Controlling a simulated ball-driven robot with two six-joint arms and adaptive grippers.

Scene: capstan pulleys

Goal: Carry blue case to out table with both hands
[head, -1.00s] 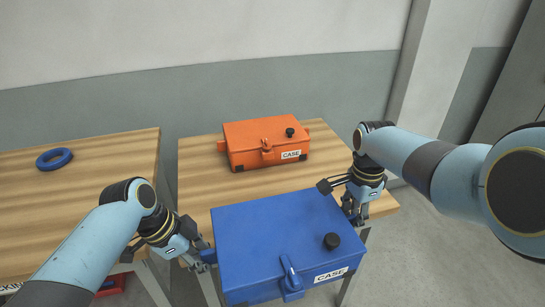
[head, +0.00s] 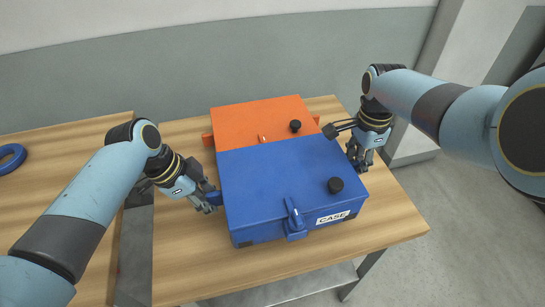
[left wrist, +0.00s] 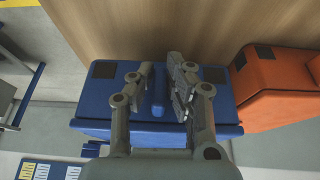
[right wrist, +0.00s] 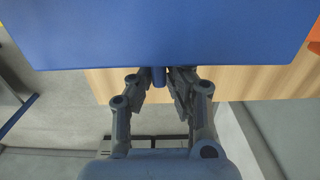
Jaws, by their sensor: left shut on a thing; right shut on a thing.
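The blue case (head: 275,185), with a front latch, a black knob and a CASE label, is over the wooden table (head: 385,225), in front of the orange case (head: 262,122) and hiding its lower part. I cannot tell whether it touches the tabletop. My left gripper (head: 211,198) is shut on the handle at its left side; the handle shows between the fingers in the left wrist view (left wrist: 158,100). My right gripper (head: 357,160) is shut on the handle at its right side; that handle shows in the right wrist view (right wrist: 159,76).
A second wooden table (head: 60,190) stands to the left across a narrow gap, with a blue ring (head: 10,158) on it. The table's front and right parts are bare. Open floor (head: 440,205) lies to the right, and a wall runs behind.

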